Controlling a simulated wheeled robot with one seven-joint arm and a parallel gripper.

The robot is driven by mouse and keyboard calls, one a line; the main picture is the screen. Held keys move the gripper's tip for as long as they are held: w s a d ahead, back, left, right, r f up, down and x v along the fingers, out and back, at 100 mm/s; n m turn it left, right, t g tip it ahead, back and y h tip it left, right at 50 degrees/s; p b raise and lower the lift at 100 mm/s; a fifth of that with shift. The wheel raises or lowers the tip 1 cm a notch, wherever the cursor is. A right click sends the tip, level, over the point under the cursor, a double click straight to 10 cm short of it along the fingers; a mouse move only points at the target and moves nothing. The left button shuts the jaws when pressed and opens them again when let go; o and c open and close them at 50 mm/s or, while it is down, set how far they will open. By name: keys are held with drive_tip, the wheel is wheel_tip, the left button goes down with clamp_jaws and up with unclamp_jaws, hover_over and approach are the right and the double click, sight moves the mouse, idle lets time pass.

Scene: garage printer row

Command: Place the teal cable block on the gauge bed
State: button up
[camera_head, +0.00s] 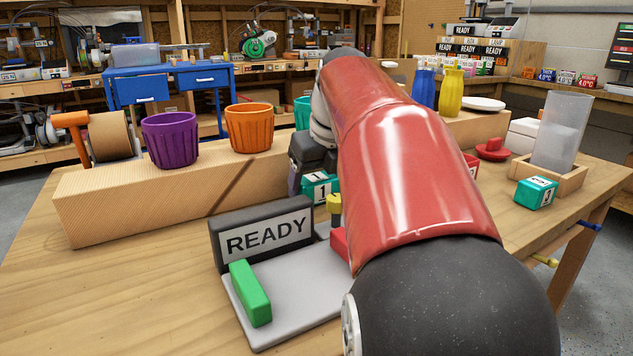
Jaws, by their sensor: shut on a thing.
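A teal block with a white label reading 1 (317,190) is in my gripper (308,178), which is shut on it. They are just behind the READY sign, in front of the long wooden beam; my arm hides the block's right side. The gauge bed (292,290) is a grey plate on the table with a black READY sign (266,234) along its back. A green block (250,292) is at its left, and a red piece (339,243) shows beside my arm. A second teal block with a white label (536,192) sits on the table at the right.
A wooden beam (130,210) carries purple (170,140) and orange (250,128) pots. A yellow-topped post (334,204) stands close to the held block. At right, a clear cylinder (562,130) stands in a wooden tray (567,183). The table's front left is clear. My arm hides the middle.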

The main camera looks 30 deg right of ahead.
drive_tip(key=shift+f, duration=0.2)
drive_tip(key=o, duration=1)
